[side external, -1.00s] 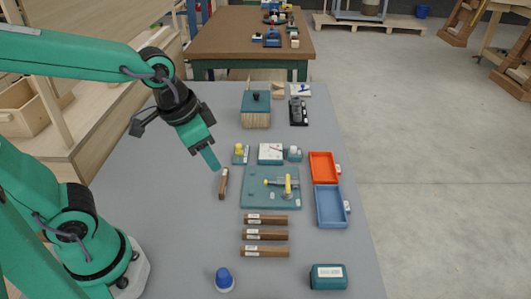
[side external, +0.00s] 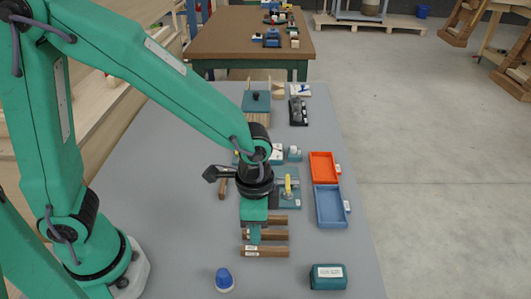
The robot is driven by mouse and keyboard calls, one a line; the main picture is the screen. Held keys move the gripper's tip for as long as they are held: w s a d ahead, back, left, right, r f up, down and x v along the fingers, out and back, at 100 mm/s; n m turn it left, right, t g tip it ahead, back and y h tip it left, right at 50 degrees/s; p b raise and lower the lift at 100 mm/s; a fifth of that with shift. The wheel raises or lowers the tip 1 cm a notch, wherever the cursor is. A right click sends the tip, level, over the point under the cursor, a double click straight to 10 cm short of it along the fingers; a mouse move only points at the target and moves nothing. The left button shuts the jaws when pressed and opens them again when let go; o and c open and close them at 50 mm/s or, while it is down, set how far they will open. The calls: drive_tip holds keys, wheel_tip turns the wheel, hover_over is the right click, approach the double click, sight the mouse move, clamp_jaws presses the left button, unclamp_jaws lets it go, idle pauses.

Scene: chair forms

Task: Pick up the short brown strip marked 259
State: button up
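Three brown strips with white labels lie in a row on the grey table: the far strip (side external: 279,219), the middle strip (side external: 276,235) and the near strip (side external: 272,252). Another brown strip (side external: 223,190) lies apart to the left, turned lengthwise. The labels are too small to read, so I cannot tell which is 259. My gripper (side external: 255,237) points down over the left part of the row and hides the left ends of the far and middle strips. Its fingertip appears at the middle strip; contact and finger opening are not clear.
A teal board with a yellow clamp (side external: 288,187) lies behind the row, partly hidden by my arm. An orange tray (side external: 323,155) and a blue tray (side external: 317,207) are to the right. A blue-capped object (side external: 224,279) and a teal box (side external: 328,277) stand in front.

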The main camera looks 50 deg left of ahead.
sight(256, 248)
drive_tip(key=shift+f, duration=0.1)
drive_tip(key=shift+f, duration=1.2)
drive_tip(key=shift+f, duration=0.1)
drive_tip(key=shift+a+f, duration=0.1)
drive_tip(key=shift+f, duration=2.4)
clamp_jaws()
